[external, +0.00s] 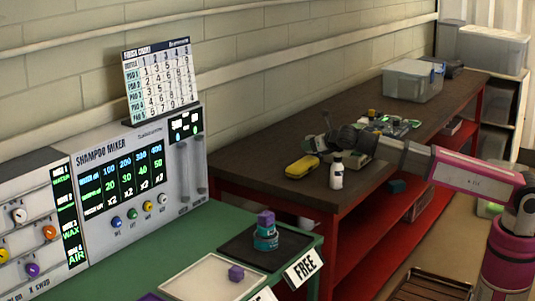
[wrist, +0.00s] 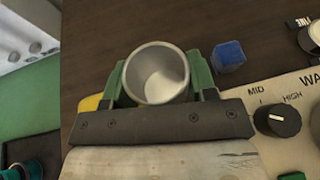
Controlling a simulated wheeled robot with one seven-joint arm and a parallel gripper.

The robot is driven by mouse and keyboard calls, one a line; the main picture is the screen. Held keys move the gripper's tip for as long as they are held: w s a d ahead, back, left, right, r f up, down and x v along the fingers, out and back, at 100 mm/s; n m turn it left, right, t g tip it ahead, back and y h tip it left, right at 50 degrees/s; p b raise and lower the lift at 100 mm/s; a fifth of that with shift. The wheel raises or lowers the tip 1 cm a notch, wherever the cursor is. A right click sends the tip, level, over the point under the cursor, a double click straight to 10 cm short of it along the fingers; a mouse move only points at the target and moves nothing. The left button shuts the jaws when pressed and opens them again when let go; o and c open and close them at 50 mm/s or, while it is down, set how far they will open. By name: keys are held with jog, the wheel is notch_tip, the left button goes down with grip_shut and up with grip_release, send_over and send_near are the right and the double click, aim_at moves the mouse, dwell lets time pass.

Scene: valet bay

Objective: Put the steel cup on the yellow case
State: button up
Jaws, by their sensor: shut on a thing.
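The steel cup (wrist: 157,73) is between the green fingers of my gripper (wrist: 159,84) in the wrist view, mouth towards the camera, and looks empty. My gripper is shut on it. In the external view my gripper (external: 324,143) is over the red-legged bench, just right of and above the yellow case (external: 302,167); the cup is small and hard to make out there. The yellow case lies near the bench's front left end. A yellow patch (wrist: 91,103) shows beside the left finger in the wrist view, mostly hidden. The gap under the cup cannot be told.
A white bottle (external: 336,175) stands right of the case near the bench edge. A blue block (wrist: 229,56) and a panel with a black knob (wrist: 277,119) are right of my gripper. A clear bin (external: 412,82) stands farther back. Bare wood lies left of the case.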

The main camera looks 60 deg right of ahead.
jog(key=shift+f, duration=0.85)
jog(key=shift+f, duration=0.1)
jog(key=o, duration=0.9)
jog(key=shift+o, duration=0.2)
jog(key=v, duration=1.2)
